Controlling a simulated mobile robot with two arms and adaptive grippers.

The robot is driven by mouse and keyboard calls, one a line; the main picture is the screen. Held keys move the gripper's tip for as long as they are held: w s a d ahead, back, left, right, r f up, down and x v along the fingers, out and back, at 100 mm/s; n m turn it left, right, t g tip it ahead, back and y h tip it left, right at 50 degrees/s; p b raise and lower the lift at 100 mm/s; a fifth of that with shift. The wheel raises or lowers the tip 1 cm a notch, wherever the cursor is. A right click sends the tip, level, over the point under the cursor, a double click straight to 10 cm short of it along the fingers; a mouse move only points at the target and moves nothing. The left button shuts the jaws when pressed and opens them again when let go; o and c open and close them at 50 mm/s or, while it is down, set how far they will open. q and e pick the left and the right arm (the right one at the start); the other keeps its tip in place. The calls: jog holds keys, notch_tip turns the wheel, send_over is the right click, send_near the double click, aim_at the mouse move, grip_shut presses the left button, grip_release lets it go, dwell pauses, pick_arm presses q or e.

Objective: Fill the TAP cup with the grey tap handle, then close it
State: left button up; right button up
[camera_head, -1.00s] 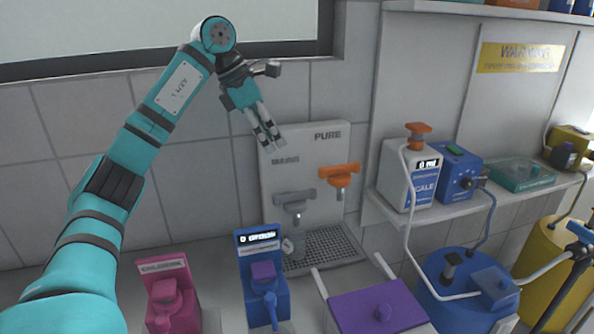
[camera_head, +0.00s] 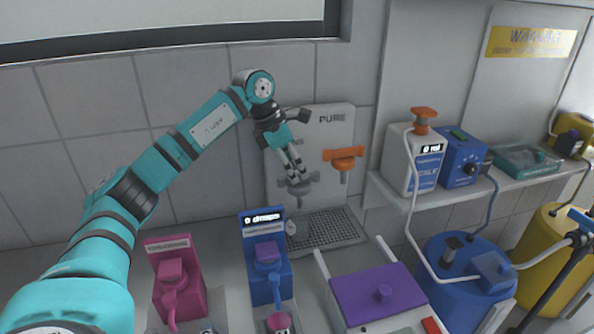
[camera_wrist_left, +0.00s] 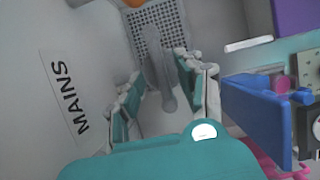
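The grey tap handle (camera_head: 298,188) is on the white wall panel (camera_head: 338,128), left of the orange tap. My left gripper (camera_head: 298,172) is at the grey handle, in front of its upper part in the head view. In the left wrist view, its fingers (camera_wrist_left: 160,95) are apart, with the grey tap (camera_wrist_left: 165,75) showing between and beyond them. I cannot tell whether they touch it. A small pale object (camera_head: 290,228) sits by the drip grid (camera_head: 325,232); I cannot tell whether it is the TAP cup. No TAP label is readable. My right gripper is not in view.
The orange tap (camera_head: 343,158) is just right of the grey one. A pink dispenser (camera_head: 172,275) and a blue dispenser (camera_head: 265,255) stand in front. A purple-lidded box (camera_head: 380,293) is at front right.

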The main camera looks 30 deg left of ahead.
pick_arm(q)
jog(key=shift+x, duration=0.9)
jog(key=shift+c, duration=0.3)
grip_shut()
